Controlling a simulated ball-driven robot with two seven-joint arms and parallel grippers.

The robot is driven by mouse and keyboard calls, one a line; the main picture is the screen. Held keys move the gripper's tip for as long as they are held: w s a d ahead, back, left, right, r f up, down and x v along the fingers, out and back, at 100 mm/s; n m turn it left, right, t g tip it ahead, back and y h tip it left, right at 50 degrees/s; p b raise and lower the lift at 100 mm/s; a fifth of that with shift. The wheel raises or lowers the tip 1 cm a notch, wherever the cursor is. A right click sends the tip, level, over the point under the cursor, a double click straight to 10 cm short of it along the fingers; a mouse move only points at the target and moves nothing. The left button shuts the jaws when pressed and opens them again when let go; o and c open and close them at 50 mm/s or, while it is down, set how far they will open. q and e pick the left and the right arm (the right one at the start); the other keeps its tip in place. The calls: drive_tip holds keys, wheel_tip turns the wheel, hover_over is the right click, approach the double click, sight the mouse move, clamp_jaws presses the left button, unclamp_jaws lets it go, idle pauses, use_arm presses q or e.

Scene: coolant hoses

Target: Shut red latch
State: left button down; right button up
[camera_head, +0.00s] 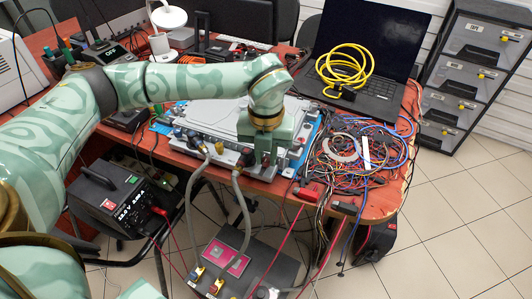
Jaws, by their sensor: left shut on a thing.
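My left arm reaches across from the left, and its gripper (265,160) points down at the front edge of the silver flat unit (215,113) on the red table. The gripper is shut on a small part at that edge, which I take to be the red latch; the fingers hide most of it, so its position cannot be told. Two grey hoses (243,205) run from the unit's front edge, left of the gripper, down to a dark box (262,262) on the floor. My right gripper is not in view.
A tangle of coloured cables (355,160) lies right of the unit. A black power supply (115,200) stands below at left. Red leads hang off the table's front edge.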

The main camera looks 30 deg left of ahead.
use_arm(q)
drive_tip(key=shift+r+m+p, duration=0.25)
drive_tip(key=shift+m+p, duration=0.15)
drive_tip(key=shift+p, duration=0.15)
drive_tip(key=m+p, duration=0.5)
drive_tip(key=p, duration=0.1)
drive_tip(key=shift+r+m, duration=0.1)
drive_tip(key=shift+m, duration=0.2)
drive_tip(key=shift+f+m+p, duration=0.25)
drive_tip(key=shift+m+p, duration=1.35)
drive_tip(key=shift+m, duration=0.2)
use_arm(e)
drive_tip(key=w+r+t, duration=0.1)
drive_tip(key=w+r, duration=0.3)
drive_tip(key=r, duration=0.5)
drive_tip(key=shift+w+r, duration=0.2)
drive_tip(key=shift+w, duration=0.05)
use_arm(q)
drive_tip(key=c, duration=1.3)
unclamp_jaws()
drive_tip(key=shift+w+a, duration=0.1)
